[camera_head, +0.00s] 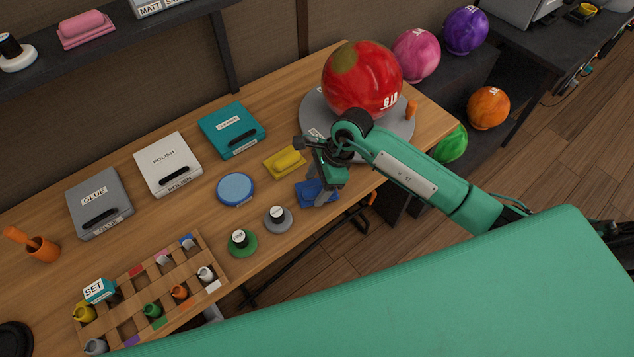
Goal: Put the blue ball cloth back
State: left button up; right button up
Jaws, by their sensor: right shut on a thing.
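The blue cloth (304,193) is a small folded pad near the front edge of the wooden bench, left of the red ball's grey stand. My right gripper (322,198) reaches in from the right, points down and is shut on the blue cloth. Its fingers cover part of the cloth, and I cannot tell whether the cloth touches the bench or is just above it. A yellow cloth (285,162) lies just behind it. My left gripper is not in view.
A red ball (360,80) sits on a round grey stand (312,106). A blue round pad (235,188), a grey disc (278,220) and a green disc (242,243) lie to the left. Cases marked GLUE (99,203) and POLISH (167,163) and a teal case (232,130) stand behind. A wooden rack (185,258) holds small bottles.

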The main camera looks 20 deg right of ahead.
jog(key=shift+f, duration=0.45)
jog(key=o, duration=0.7)
jog(key=shift+c, duration=0.2)
jog(key=shift+o, duration=1.1)
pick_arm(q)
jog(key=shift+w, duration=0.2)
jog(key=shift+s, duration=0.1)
